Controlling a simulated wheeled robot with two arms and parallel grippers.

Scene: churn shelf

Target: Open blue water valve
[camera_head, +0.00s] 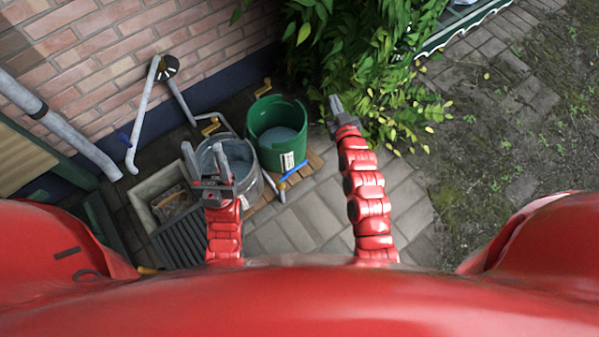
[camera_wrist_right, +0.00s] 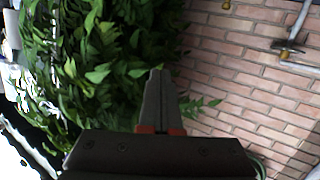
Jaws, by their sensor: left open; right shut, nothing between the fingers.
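My right gripper (camera_head: 335,104) is shut and empty, right of the green tub near the leaves. In the right wrist view its fingers (camera_wrist_right: 159,76) are together.
A green tub (camera_head: 278,128) stands beside the metal tub. Yellow handles (camera_head: 210,127) are near the tubs. A stone trough (camera_head: 160,192) is at the left. A leafy bush (camera_head: 350,60) is close to my right gripper. Paving (camera_head: 310,220) in front is clear.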

